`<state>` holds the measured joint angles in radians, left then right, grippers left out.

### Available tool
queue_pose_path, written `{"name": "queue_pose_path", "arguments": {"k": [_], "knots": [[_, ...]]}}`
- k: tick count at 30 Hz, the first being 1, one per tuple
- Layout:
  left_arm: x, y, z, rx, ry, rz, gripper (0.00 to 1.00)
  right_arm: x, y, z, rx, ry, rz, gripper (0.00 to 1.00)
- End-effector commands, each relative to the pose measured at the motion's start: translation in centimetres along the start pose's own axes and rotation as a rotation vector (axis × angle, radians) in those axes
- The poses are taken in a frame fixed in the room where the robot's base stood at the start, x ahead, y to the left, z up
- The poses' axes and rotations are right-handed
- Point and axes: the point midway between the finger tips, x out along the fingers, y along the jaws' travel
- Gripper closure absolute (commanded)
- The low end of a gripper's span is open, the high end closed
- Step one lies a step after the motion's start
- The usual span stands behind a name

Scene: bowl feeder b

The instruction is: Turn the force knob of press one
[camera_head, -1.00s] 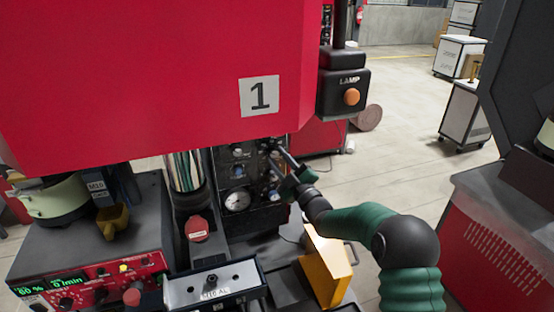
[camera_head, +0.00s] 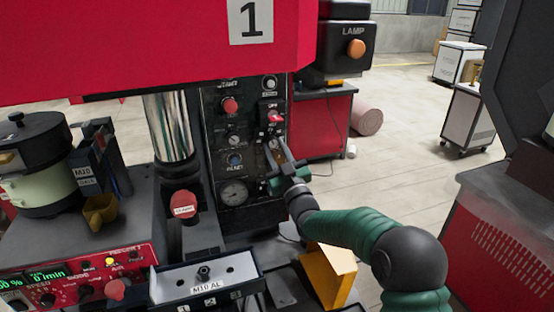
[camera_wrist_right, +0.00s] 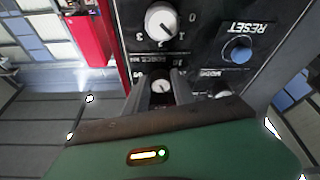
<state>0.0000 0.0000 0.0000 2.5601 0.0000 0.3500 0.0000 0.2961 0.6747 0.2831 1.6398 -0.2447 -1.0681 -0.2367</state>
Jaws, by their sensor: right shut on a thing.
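Press one is the red machine with a "1" plate (camera_head: 250,20) on its head. Its black control panel (camera_head: 212,130) carries several knobs, buttons and a round gauge (camera_head: 233,192). My right gripper (camera_head: 274,152) reaches the panel's right side from the lower right. In the wrist view, the two fingers of the right gripper (camera_wrist_right: 162,78) stand on either side of a small light knob (camera_wrist_right: 162,87) and are shut on it. Its label is upside down and partly hidden, so I cannot read it. My left gripper is not in view.
In the wrist view, a larger white knob (camera_wrist_right: 162,20) with a number scale and a blue RESET button (camera_wrist_right: 238,50) sit close by. A lamp box (camera_head: 345,42) hangs right of the press head. A yellow bin (camera_head: 330,275) stands below my right arm.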

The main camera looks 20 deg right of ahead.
Motion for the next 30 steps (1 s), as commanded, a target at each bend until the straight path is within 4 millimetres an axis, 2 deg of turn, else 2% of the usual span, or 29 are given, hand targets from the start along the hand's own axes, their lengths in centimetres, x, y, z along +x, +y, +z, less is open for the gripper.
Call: {"name": "queue_pose_path", "arguments": {"k": [1, 9, 28, 29, 30], "knots": [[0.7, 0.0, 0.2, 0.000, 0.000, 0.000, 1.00, 0.1, 0.0, -0.6, 0.027, 0.020, 0.014, 1.00], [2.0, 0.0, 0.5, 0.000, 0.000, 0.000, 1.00, 0.2, 0.1, -0.9, 0.161, 0.016, 0.065, 1.00], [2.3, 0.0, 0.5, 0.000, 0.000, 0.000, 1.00, 0.3, 0.2, -1.0, 0.214, 0.012, 0.087, 1.00], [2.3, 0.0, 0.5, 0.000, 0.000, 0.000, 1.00, 0.3, 0.2, -1.0, 0.214, 0.012, 0.087, 0.68], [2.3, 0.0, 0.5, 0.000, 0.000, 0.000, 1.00, 0.2, 0.2, -1.0, 0.214, 0.011, 0.087, 0.63]]}}
